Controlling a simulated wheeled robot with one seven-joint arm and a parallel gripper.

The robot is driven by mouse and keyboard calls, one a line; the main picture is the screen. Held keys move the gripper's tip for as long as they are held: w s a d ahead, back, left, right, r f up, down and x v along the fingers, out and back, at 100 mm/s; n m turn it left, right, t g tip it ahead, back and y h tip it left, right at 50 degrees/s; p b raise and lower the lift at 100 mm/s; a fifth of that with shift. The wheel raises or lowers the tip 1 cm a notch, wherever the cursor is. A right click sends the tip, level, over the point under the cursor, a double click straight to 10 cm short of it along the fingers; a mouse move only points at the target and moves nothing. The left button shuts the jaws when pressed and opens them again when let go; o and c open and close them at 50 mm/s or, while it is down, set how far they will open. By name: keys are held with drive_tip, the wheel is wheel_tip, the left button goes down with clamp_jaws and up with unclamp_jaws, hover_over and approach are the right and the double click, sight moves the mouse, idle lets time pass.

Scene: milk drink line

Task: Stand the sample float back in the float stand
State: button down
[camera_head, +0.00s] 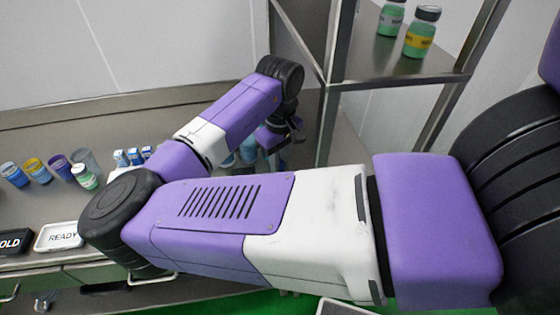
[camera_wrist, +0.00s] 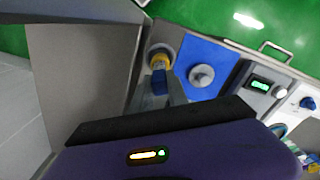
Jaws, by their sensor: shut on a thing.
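In the wrist view my gripper (camera_wrist: 160,90) is shut on a small blue and yellow piece, which looks like the sample float (camera_wrist: 160,77). Its blue part lies between the fingers, and its yellow part points away from me. A grey round rim (camera_wrist: 153,48) shows around or behind the yellow end; it may be the float stand. I cannot tell whether the float is inside it or only in front of it. In the head view my gripper (camera_head: 284,136) is over the counter by the shelf post, and the float cannot be made out there.
A blue mat (camera_wrist: 190,52) with a grey round knob-like piece (camera_wrist: 202,76) is right of the float. A panel device with a green display (camera_wrist: 260,86) is farther right. A grey wall-like box (camera_wrist: 80,80) stands close on the left. Metal shelf posts (camera_head: 328,120) rise beside my gripper.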

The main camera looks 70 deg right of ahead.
drive_tip(key=shift+f+b, duration=0.45)
drive_tip(key=shift+f, duration=0.35)
drive_tip(key=shift+s+a+p, duration=0.1)
drive_tip(key=shift+p, duration=0.6)
idle(0.6)
drive_tip(key=shift+f+b, duration=0.3)
drive_tip(key=shift+f, duration=0.25)
idle(0.4)
drive_tip(key=c, duration=1.6)
unclamp_jaws()
drive_tip(key=shift+o, duration=0.2)
wheel_tip(320, 180, up, 6)
drive_tip(key=p, duration=0.5)
drive_tip(key=shift+f, duration=0.1)
drive_tip(key=shift+r, duration=2.6)
